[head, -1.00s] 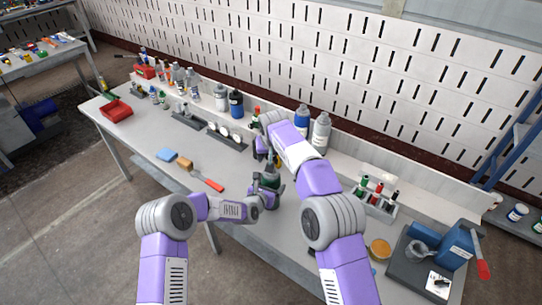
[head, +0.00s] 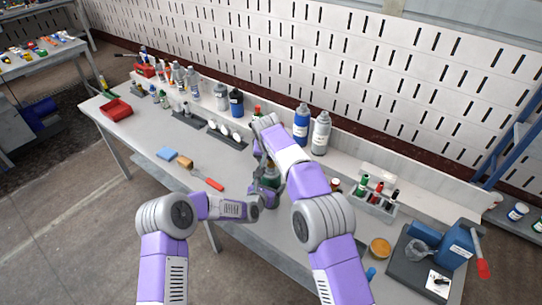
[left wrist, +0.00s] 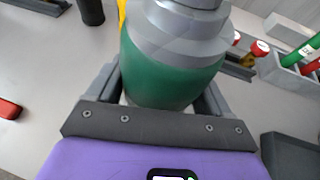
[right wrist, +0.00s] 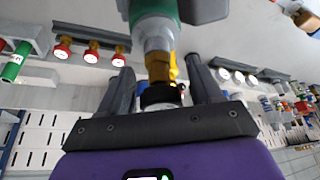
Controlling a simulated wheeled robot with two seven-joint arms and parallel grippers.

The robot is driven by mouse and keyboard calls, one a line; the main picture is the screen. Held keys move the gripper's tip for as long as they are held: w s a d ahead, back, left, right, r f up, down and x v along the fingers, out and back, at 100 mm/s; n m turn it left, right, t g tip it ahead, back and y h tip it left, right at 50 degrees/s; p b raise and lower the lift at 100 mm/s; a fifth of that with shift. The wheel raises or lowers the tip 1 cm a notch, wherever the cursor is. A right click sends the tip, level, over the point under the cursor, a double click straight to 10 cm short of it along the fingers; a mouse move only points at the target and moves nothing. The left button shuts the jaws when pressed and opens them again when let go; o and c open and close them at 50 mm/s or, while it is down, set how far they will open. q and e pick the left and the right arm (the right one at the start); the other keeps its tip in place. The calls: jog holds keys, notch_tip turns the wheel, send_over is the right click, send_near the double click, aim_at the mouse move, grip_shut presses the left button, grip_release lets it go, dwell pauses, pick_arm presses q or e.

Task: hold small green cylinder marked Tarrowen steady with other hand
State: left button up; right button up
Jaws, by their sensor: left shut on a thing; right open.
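A green cylinder with a grey shoulder (left wrist: 172,75) stands between the fingers of my left gripper (left wrist: 160,92), which is shut on it. The cylinder also shows in the head view (head: 271,172), partly covered by my arms. No Tarrowen marking is readable.
A rack with small green and red cylinders (head: 377,195) stands right of my right arm. A blue bottle (head: 302,120) and a grey bottle (head: 321,133) stand behind.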

jog(key=shift+f, duration=0.25)
dwell(0.3)
grip_shut()
jog(key=n+y, duration=0.2)
jog(key=n, duration=0.3)
jog(key=shift+n, duration=0.5)
jog(key=n+y, duration=0.1)
jog(key=n, duration=0.1)
jog(key=n+g+y, duration=0.1)
jog(key=n, duration=0.2)
jog(key=shift+g, duration=0.3)
jog(key=shift+n, duration=0.5)
